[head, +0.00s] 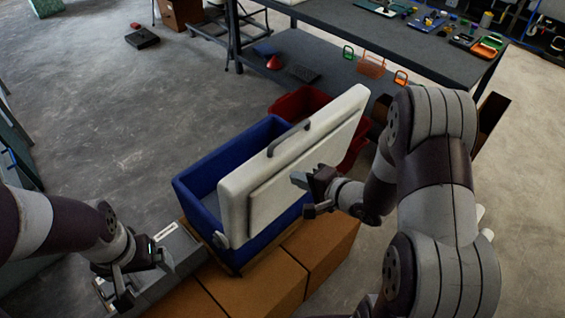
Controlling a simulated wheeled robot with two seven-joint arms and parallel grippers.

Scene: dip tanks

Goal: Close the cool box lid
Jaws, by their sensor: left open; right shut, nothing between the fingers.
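The blue cool box (188,196) stands on brown boxes in the middle of the head view. Its white lid (300,140) is raised and stands steeply tilted over the box, with a dark handle (288,138) on its upper edge. The left part of the box is uncovered. My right gripper (300,194) is shut and empty at the near face of the lid, low on its right half; I cannot tell if it touches. My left gripper (142,284) is open and empty, low on the left, in front of the box and apart from it.
Brown boxes (265,288) support the cool box. A grey case (180,250) lies beside my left gripper. A red bin (295,102) stands behind the lid. A dark workbench (345,30) with tools stands at the back right. The floor on the left is mostly clear.

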